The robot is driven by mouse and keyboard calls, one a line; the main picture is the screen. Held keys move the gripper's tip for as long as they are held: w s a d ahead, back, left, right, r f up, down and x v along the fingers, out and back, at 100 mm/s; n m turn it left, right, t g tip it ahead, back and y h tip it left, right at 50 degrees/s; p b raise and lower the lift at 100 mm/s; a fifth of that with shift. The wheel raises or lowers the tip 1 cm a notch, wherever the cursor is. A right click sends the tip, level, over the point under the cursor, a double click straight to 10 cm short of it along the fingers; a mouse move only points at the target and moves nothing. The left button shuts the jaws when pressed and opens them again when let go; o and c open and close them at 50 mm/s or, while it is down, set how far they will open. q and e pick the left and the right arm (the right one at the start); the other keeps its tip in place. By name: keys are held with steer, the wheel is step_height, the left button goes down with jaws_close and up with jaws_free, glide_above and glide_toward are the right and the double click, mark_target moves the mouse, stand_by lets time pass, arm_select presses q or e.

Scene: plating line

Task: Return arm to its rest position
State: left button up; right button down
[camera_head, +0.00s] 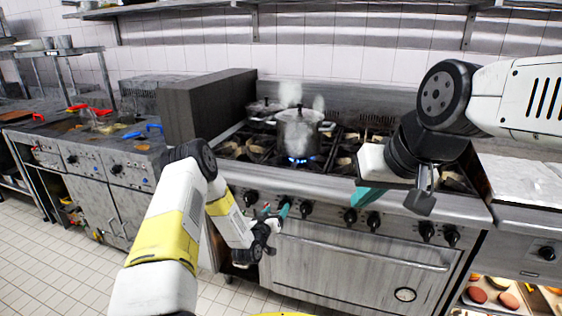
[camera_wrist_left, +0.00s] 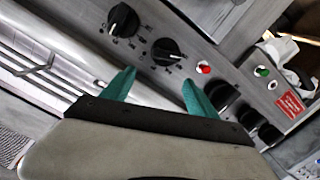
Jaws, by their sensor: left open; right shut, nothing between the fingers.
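My left arm (camera_head: 165,225) reaches in from the lower left. My left gripper (camera_head: 276,208) has its teal fingers in front of the stove's knob panel (camera_head: 330,212). In the left wrist view the left gripper (camera_wrist_left: 158,92) is open, its two fingers apart with nothing between them. Black knobs (camera_wrist_left: 168,51) lie just beyond the fingers; I cannot tell whether a finger touches one. My right arm (camera_head: 520,95) comes in from the right. My right gripper (camera_head: 366,196) is shut and empty, hanging in front of the stove's right part.
A steaming pot (camera_head: 298,132) stands over a lit blue flame (camera_head: 298,160). Another pot (camera_head: 264,109) stands behind it. A dark tall block (camera_head: 205,100) stands left of the burners. The oven door handle (camera_head: 360,257) runs below the knobs. Tiled floor (camera_head: 60,260) is open at left.

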arm_select(q)
steer(key=shift+m+g, duration=0.6)
steer(key=shift+g, duration=0.1)
steer(key=r, duration=0.2)
steer(key=w+a+r, duration=0.1)
steer(key=r, duration=0.2)
steer(key=w+r, duration=0.1)
steer(key=r, duration=0.2)
steer(key=shift+a+r, duration=0.1)
steer(key=shift+a, duration=0.05)
steer(key=s+a+r+g+y, duration=0.2)
steer(key=s+a+r, duration=0.2)
steer(key=s+r, duration=0.6)
steer(key=s+a+r+g+y, duration=0.1)
steer(key=s+a+r+g, duration=0.4)
steer(key=r, duration=0.9)
steer(key=s+r, duration=0.1)
steer(key=s, duration=1.3)
steer(key=s+a+r+g, duration=0.1)
steer(key=s+r, duration=0.1)
steer(key=s, duration=1.3)
steer(key=shift+s+r+g, duration=0.2)
steer(key=shift+r+g, duration=0.05)
steer(key=shift+g, duration=0.05)
